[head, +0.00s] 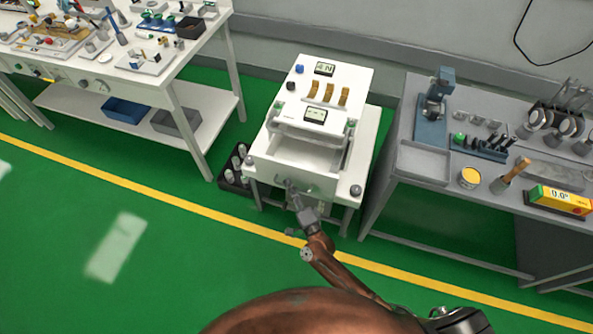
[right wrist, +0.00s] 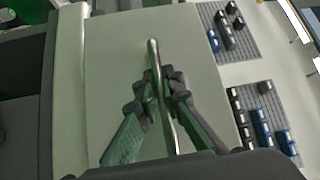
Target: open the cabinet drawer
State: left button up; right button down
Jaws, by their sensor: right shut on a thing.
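The white cabinet (head: 308,110) stands between two benches in the head view. Its drawer (head: 283,174) is pulled out, and its hollow inside shows from above. My right gripper (head: 293,190) is at the drawer front. In the right wrist view its two fingers (right wrist: 160,90) are closed on the slim metal bar handle (right wrist: 153,54), one on each side. The pale drawer front (right wrist: 103,70) lies behind the handle. Part of the handle is hidden by the fingers. My left gripper is in neither view.
A white bench (head: 172,82) with tools stands at the left, and a grey bench (head: 418,163) with instruments at the right. A black crate with bottles (head: 234,181) sits on the floor beside the cabinet's left side. Green floor in front is clear.

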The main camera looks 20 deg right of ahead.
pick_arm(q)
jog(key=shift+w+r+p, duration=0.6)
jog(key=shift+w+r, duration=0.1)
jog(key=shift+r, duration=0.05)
pick_arm(e)
jog(key=s+a, duration=0.4)
jog(key=s, duration=0.2)
jog(key=shift+f, duration=0.1)
jog(key=c, duration=2.3)
grip_release()
jog(key=shift+c, duration=0.2)
jog(key=v, duration=1.2)
